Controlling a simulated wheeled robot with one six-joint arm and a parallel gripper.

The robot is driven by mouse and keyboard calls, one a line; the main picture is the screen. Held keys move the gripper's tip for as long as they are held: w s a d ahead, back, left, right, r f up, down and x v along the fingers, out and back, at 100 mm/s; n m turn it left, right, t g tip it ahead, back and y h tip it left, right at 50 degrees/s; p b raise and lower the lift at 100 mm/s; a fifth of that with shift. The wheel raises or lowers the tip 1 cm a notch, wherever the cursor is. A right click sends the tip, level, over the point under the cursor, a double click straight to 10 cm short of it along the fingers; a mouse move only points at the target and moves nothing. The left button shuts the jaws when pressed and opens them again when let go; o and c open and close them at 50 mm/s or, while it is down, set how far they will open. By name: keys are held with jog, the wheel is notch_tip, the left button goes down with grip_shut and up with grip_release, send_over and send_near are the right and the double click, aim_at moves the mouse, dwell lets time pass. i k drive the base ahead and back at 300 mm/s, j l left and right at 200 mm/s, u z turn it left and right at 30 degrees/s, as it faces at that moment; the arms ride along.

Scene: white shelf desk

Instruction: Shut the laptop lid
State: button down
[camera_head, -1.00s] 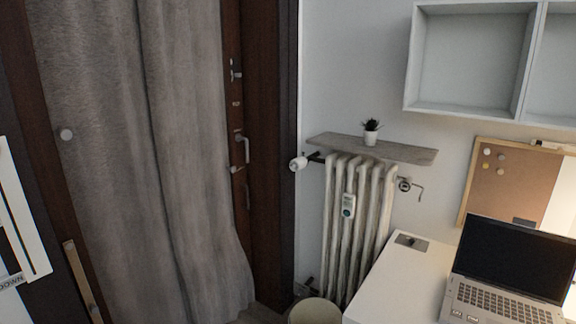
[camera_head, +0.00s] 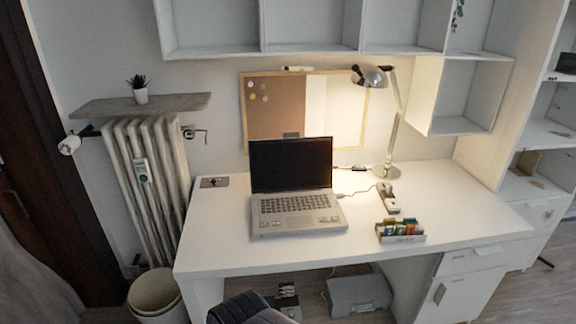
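The laptop (camera_head: 297,211) stands open on the white desk (camera_head: 222,253), left of the desk's middle. Its dark screen lid (camera_head: 290,164) is raised nearly upright and faces me. The silver keyboard base lies flat near the front edge of the desk. My gripper is not in view.
A silver lamp (camera_head: 388,131) stands on the desk behind and right of the laptop. A small box of colored items (camera_head: 400,234) sits to its right. Shelves hang above.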

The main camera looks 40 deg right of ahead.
aim_at(290, 163)
jog(key=z, duration=1.3)
